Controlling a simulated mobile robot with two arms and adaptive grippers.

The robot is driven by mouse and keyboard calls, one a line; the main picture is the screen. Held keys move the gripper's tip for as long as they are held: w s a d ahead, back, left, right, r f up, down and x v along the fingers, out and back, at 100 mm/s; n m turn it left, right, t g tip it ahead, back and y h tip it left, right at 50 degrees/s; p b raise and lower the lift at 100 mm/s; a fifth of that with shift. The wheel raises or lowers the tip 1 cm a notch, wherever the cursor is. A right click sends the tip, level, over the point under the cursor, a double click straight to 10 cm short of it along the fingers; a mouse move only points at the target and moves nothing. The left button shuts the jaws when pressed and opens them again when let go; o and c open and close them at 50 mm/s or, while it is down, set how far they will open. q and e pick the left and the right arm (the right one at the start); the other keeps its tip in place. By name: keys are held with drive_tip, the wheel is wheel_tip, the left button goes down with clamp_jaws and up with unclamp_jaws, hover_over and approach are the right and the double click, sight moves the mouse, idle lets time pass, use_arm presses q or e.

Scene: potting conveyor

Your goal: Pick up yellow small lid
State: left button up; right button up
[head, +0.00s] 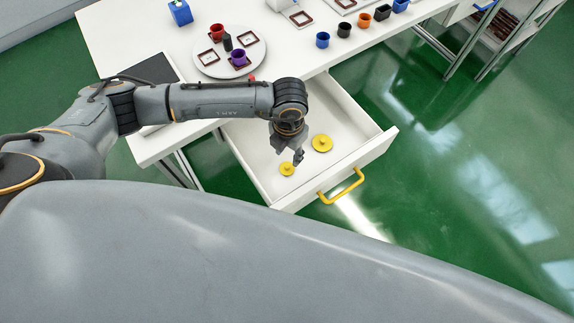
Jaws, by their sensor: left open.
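Two round yellow lids lie in the open white drawer (345,160). The small yellow lid (286,169) is nearer the front left of the drawer. The larger yellow lid (322,143) lies to its right and farther back. My left gripper (289,161) is over the drawer, pointing down, right above the small lid in the picture. It is open and holds nothing that I can see. Whether its fingertips touch the lid I cannot tell. My right gripper is not in view.
The drawer has a yellow handle (342,187) and raised walls. On the white table (120,40) stand a round white turntable (207,68) with a red pot (217,32) and a purple pot (238,57), and several coloured pots at right. Green floor lies free on the right.

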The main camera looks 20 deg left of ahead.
sight(287, 165)
use_arm(q)
drive_tip(key=f, duration=0.1)
drive_tip(key=s+f+p, duration=0.1)
drive_tip(key=f, duration=0.1)
drive_tip(key=shift+f, duration=0.3)
drive_tip(key=shift+w+f, duration=0.1)
drive_tip(key=shift+f, duration=0.6)
drive_tip(key=c, duration=0.8)
